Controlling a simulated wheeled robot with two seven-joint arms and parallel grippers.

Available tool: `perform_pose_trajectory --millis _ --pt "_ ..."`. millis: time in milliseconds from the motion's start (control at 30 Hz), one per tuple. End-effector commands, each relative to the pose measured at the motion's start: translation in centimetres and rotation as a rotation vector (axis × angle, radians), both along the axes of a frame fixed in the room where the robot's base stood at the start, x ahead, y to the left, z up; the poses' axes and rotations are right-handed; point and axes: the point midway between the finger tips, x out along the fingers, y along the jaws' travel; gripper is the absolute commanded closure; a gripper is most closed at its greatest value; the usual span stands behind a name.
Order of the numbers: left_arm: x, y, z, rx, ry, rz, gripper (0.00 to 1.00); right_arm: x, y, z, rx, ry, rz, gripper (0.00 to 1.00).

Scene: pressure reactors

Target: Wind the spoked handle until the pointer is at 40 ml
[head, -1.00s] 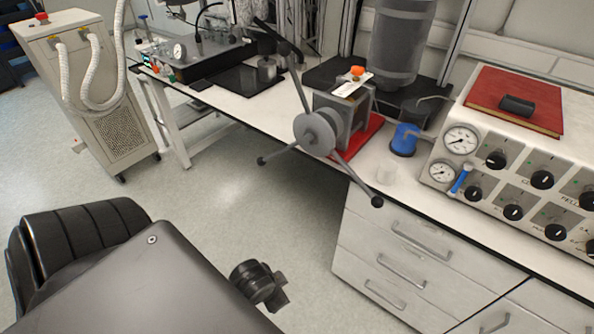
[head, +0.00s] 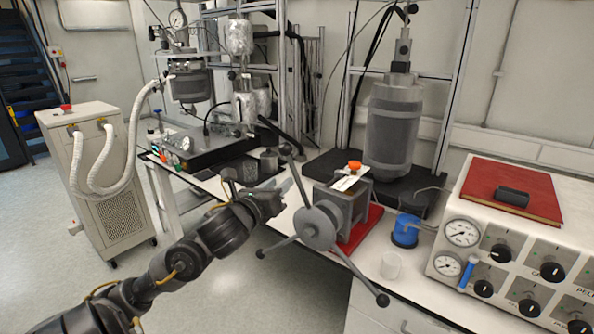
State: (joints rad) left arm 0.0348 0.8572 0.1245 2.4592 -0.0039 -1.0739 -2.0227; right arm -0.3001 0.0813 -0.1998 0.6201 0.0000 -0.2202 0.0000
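The spoked handle (head: 315,228) has a round grey hub with three dark-knobbed spokes. One points up and slightly left, one lower left and one lower right. It sits on the front of a grey metal pump block (head: 343,203) on a red base. A pale plate (head: 350,181) and an orange cap (head: 355,166) are on top of the block; no scale marks or pointer can be read. My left gripper (head: 279,194) is just left of the hub, near the upper spoke. Contact and finger opening cannot be made out. My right gripper is not in view.
A blue-based container (head: 405,231) and a clear beaker (head: 391,265) stand right of the pump. A gauge panel (head: 510,262) with a red book (head: 513,189) is further right. A reactor cylinder (head: 392,125) stands behind. A wheeled cabinet (head: 100,180) with hoses is at left.

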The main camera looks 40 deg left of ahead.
Motion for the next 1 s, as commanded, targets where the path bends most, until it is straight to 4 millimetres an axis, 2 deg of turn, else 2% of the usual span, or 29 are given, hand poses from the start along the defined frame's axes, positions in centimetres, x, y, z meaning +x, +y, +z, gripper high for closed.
perform_pose_trajectory --millis 133,233,500,700,1000 --pt "0.5 0.1 0.0 -0.001 0.001 0.001 0.64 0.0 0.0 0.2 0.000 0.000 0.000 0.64" --pt "1.7 0.4 0.1 -0.004 0.002 0.001 0.64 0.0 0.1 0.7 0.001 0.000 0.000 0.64" --pt "6.6 1.5 0.2 -0.007 0.003 0.003 0.64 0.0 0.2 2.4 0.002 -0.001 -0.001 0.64" --pt "9.4 2.1 0.1 -0.005 0.004 0.002 0.64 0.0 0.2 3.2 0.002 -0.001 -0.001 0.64" --pt "10.6 2.3 -0.2 -0.004 0.003 0.000 0.64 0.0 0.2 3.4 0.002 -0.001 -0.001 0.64"
